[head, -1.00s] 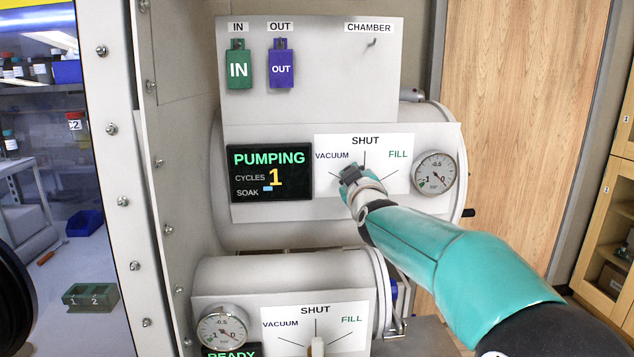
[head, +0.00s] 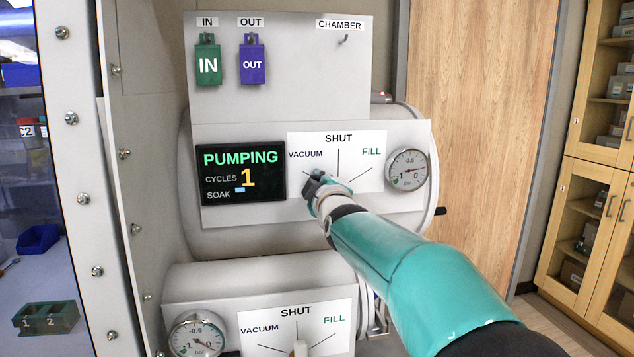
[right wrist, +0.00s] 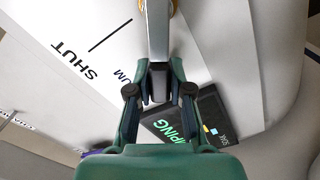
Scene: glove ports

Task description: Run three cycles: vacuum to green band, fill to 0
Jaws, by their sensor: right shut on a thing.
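My right gripper (head: 318,185) is shut on the valve handle of the upper panel (head: 260,215), towards the VACUUM side of the dial plate (head: 350,175). In the right wrist view the grey handle (right wrist: 158,35) stands between the fingers (right wrist: 158,85). The head view hides most of the handle behind the gripper. The display (head: 242,172) reads PUMPING, CYCLES 1, with a short blue bar by SOAK. The upper gauge (head: 408,171) has a green band near -1; its needle is too small to read surely. My left gripper is not in view.
A green IN tag (head: 208,66) and a purple OUT tag (head: 252,64) hang above; the CHAMBER hook (head: 343,39) is empty. A bolted window frame stands left.

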